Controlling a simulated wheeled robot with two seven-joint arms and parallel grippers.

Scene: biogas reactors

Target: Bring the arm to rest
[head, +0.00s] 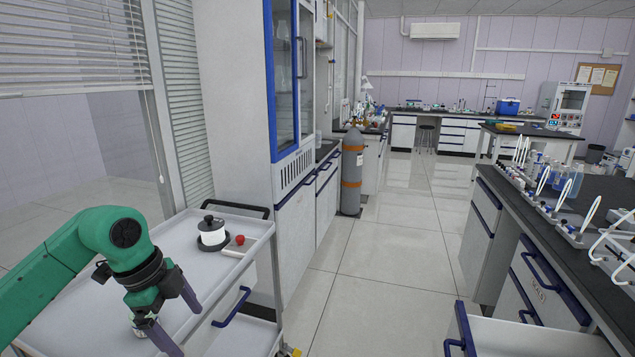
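My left arm (60,262) is green and comes in from the left, bent over a grey cart. My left gripper (180,322) points down over the cart top, with its two purple fingers spread apart and nothing visible between them. A small pale labelled object (140,330) shows partly beside the lower finger; the gripper hides the rest, and I cannot tell whether they touch. My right gripper is not in view.
The grey cart (185,232) carries a white-and-black round device (212,234) and a small block with a red knob (240,241). A cabinet (250,110) stands behind it. A lab bench (565,240) with an open drawer (530,338) is right. The tiled aisle (385,270) is clear.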

